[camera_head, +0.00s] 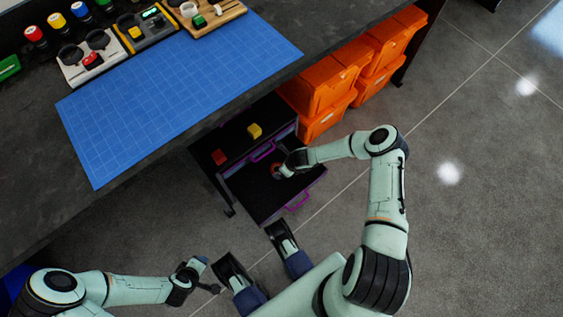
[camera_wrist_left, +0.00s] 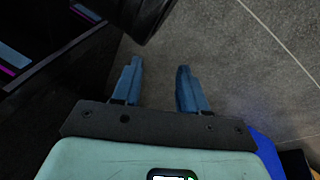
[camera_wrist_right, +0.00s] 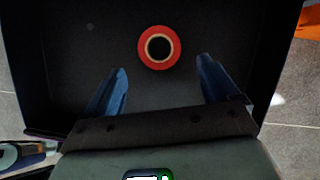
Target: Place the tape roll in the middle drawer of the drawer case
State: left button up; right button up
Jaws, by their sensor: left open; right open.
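The drawer case (camera_head: 237,127) stands under the workbench. One dark drawer (camera_head: 254,192) with a purple handle is pulled out; I cannot tell whether it is the middle one. The red tape roll (camera_wrist_right: 159,66) lies flat on the floor of the open drawer in the right wrist view. It is partly visible in the head view (camera_head: 276,168). My right gripper (camera_wrist_right: 164,85) is open, over the drawer, with the roll apart from its fingers and just ahead of the gap. My left gripper (camera_wrist_left: 159,88) is open and empty, away from the case.
A red block (camera_head: 219,157) and a yellow block (camera_head: 254,131) lie at the case, behind the open drawer. Orange bins (camera_head: 325,80) stand stacked right of the case. The workbench holds a blue cutting mat (camera_head: 180,95) and several tools. The floor on the right is clear.

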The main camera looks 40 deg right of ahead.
jog(key=a+p+v, duration=0.1)
jog(key=p+v, duration=0.1)
jog(key=v, duration=0.4)
pick_arm(q)
jog(key=shift+g, duration=0.5)
jog(key=s+d+r, duration=0.2)
jog(key=s+r, duration=0.1)
pick_arm(e)
jog(key=s+a+r+n, duration=0.2)
jog(key=s+n, duration=0.3)
jog(key=n, duration=0.4)
jog(key=s+a+r+n+g, duration=0.1)
jog(key=s+a+n, duration=0.4)
jog(key=n, duration=0.4)
jog(key=s+a+r+n+g, duration=0.1)
jog(key=s+a+n, duration=0.3)
jog(key=n, duration=0.5)
jog(key=s+r, duration=0.1)
jog(key=s, duration=0.1)
jog(key=shift+s+a+r+y, duration=0.15)
jog(key=shift+s+r+y, duration=0.15)
jog(key=shift+s+y, duration=0.1)
pick_arm(q)
jog(key=shift+r, duration=0.1)
